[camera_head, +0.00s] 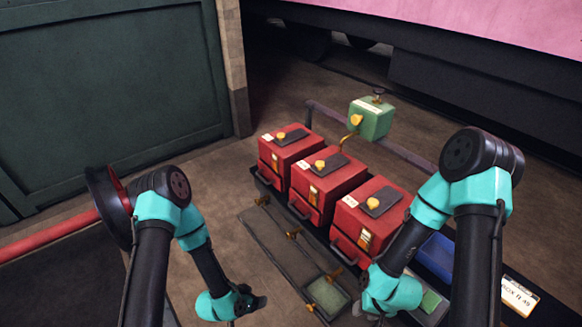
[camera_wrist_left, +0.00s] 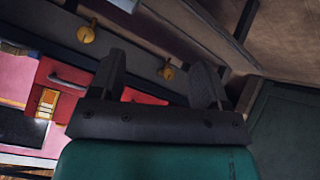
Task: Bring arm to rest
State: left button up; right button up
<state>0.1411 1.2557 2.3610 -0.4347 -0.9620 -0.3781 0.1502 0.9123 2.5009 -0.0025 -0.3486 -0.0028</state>
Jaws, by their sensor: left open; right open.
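My left gripper (camera_head: 250,300) hangs low at the front of the head view, left of the long grey tray. In the left wrist view its two fingers (camera_wrist_left: 160,85) stand apart with nothing between them. My right gripper (camera_head: 362,304) is low beside the front end of the tray, open. Its fingers are small and partly hidden by its own wrist, and I see nothing held in it.
Three red boxes (camera_head: 343,165) with brass knobs stand in a diagonal row. A green box (camera_head: 371,118) stands behind them. The grey tray (camera_head: 272,243) with brass fittings lies in front. A blue bin (camera_head: 437,257) is at right. A red pipe (camera_head: 52,240) runs at left.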

pick_arm(q)
jog(key=s+a+r+n+g+y, duration=0.3)
jog(key=s+a+r+n+g, duration=0.1)
jog(key=s+a+r+n, duration=0.3)
jog(key=s+a+r, duration=0.1)
jog(key=a, duration=0.1)
jog(key=shift+s+a+r+g, duration=0.15)
jog(key=shift+a+r+g, duration=0.15)
jog(key=shift+r+g, duration=0.1)
